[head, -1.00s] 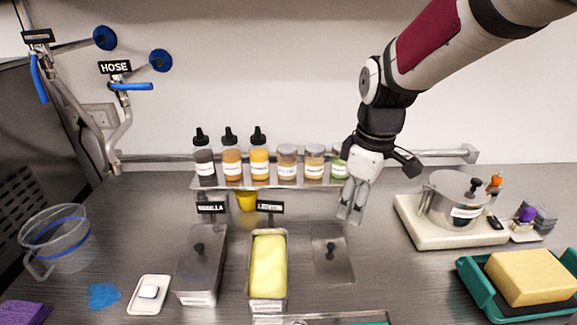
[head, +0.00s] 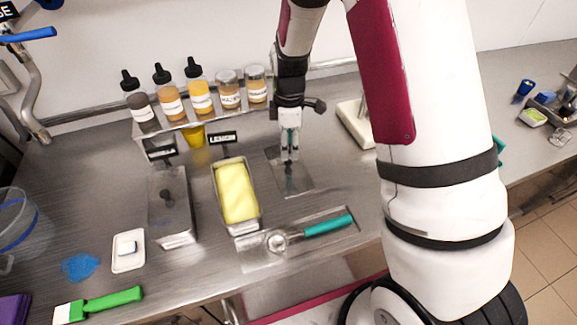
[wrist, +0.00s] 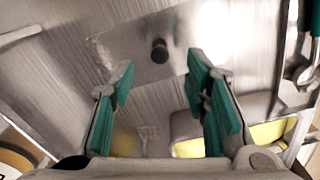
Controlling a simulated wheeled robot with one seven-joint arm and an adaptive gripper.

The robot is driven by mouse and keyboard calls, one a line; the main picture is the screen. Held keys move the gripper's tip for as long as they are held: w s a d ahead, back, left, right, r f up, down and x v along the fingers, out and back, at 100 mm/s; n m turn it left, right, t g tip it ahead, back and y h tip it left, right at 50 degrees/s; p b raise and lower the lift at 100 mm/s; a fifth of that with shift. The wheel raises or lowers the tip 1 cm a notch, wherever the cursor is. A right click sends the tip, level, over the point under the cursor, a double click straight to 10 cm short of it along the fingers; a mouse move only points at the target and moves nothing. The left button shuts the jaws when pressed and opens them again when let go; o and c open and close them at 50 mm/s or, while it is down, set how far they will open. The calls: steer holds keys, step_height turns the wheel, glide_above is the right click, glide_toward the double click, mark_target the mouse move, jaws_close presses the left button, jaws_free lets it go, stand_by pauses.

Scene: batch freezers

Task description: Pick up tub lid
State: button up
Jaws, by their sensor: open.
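The tub lid (head: 301,183) is a flat metal plate with a dark knob, lying on the steel counter right of the open tub of yellow ice cream (head: 236,192). My gripper (head: 290,155) points down over the lid, and its fingertips hide part of it near the knob. In the wrist view the lid (wrist: 125,48) and its black knob (wrist: 159,50) lie ahead of the green-padded fingers. My gripper (wrist: 158,82) is open there, with nothing between the fingers. I cannot tell the exact height above the knob.
A covered metal tub (head: 170,212) stands left of the open one. A scoop with a teal handle (head: 328,225) lies on a tray in front. A shelf of bottles and jars (head: 200,98) stands behind. A white dish (head: 128,250) and green-handled scraper (head: 112,299) lie front left.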

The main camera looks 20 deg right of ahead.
mark_target(288, 164)
steer(key=shift+a+f+p, duration=0.15)
steer(key=shift+f+p, duration=0.5)
steer(key=shift+f, duration=2.35)
steer(key=shift+c, duration=0.2)
jaws_close()
